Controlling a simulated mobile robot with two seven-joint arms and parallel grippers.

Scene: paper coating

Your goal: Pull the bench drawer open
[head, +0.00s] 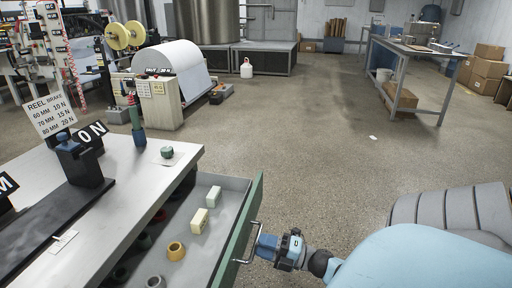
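The bench drawer (232,232) stands pulled out from the bench (128,212), its inside showing. Its green front carries a silver bar handle (238,261). My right gripper (258,243) is at the handle, its fingers closed on the bar; the fingertips are small and partly hidden. In the drawer lie two cream blocks (198,221), a yellow-brown ring (176,250) and several darker rings near the bench side. The drawer's near end is cut off by the picture edge. My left gripper is not in view.
On the bench top stand a black fixture (84,165), a sign, a blue-green bottle-shaped thing (138,130) and a small green piece (167,152). A paper roll machine (172,75) stands behind. The floor right of the drawer is open.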

